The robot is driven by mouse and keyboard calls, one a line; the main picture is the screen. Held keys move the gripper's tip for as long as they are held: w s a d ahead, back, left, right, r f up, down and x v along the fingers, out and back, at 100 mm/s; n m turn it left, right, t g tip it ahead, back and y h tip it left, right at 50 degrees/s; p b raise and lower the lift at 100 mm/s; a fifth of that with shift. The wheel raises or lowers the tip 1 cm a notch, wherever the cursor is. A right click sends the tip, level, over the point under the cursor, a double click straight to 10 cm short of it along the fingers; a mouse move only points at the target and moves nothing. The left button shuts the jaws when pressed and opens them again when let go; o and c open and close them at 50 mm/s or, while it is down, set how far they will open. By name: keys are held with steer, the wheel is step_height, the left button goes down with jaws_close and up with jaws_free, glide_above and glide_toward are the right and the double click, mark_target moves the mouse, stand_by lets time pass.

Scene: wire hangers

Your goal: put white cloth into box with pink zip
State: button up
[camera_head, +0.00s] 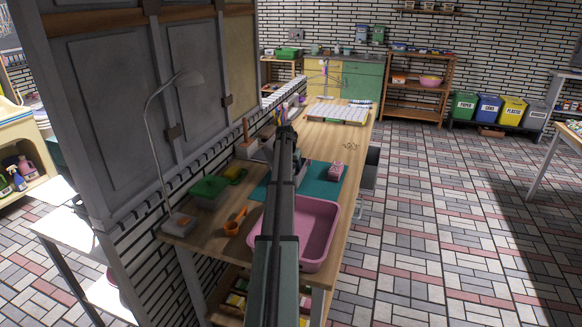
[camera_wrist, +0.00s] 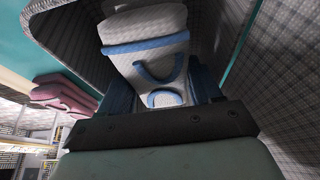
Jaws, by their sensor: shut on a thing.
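My gripper (camera_wrist: 160,92) is shut on a pale grey-white fabric-like thing with blue trim (camera_wrist: 153,62), which shows between the fingers in the wrist view. I cannot tell whether it is the white cloth. A grey patterned wall (camera_wrist: 75,32), like the inside of a bin, surrounds it. A pink rounded thing (camera_wrist: 65,95) lies outside that wall at the left. In the head view a small pink box (camera_head: 337,171) sits on the teal mat (camera_head: 325,187), right of my arm. I cannot tell whether it has a zip. My arm hides the fingertips there.
A large pink tray (camera_head: 322,232) stands at the near end of the wooden table. The table beyond the mat has clear room, with a white rack (camera_head: 340,110) farther back.

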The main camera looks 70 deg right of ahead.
steer(key=shift+f, duration=0.55)
steer(key=o, duration=0.8)
steer(key=shift+r, duration=0.1)
steer(key=shift+r, duration=0.25)
steer(key=v, duration=1.2)
steer(key=shift+r, duration=0.35)
